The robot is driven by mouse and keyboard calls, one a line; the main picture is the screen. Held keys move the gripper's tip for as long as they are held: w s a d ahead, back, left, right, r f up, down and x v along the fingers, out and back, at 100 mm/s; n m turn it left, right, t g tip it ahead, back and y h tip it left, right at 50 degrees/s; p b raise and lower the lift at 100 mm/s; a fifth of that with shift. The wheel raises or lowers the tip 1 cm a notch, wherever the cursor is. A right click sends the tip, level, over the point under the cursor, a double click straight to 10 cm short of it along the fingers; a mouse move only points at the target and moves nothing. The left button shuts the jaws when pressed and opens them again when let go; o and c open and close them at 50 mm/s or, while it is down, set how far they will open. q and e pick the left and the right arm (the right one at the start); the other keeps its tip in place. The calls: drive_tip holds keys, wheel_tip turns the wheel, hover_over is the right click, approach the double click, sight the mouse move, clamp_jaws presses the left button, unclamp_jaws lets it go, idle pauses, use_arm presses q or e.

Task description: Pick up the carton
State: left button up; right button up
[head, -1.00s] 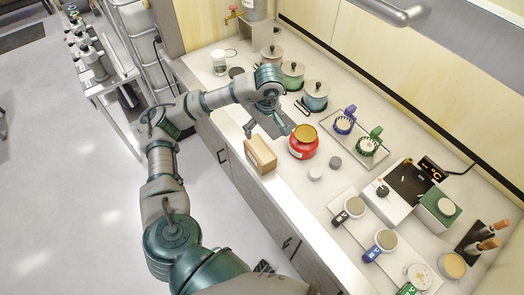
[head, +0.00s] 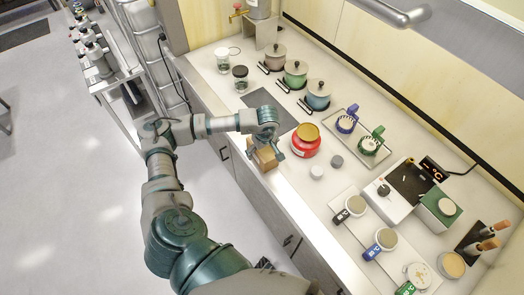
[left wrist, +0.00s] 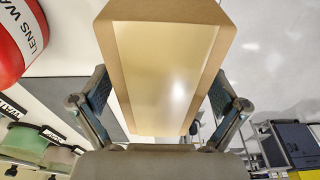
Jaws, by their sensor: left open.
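The carton (head: 265,160) is a tan box with a cream face. In the head view it stands on the counter near the front edge, partly hidden by my left gripper (head: 266,147). In the left wrist view the carton (left wrist: 165,62) fills the middle, between the two spread fingers of my left gripper (left wrist: 160,88). The gripper is open, with one finger on each side of the carton. I cannot tell whether either finger touches it. My right gripper is in neither view.
A red jar (head: 306,142) with a gold lid stands close to the right of the carton. Small grey and white discs (head: 337,160) lie beyond it. Lidded pots (head: 295,73) stand at the back. A dark mat (head: 262,101) lies behind the gripper, with glass jars (head: 240,78) farther left.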

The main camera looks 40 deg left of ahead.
use_arm(q)
drive_tip(key=shift+f, duration=0.35)
drive_tip(key=c, duration=1.4)
drive_tip(key=shift+r, duration=0.1)
drive_tip(key=shift+c, duration=0.2)
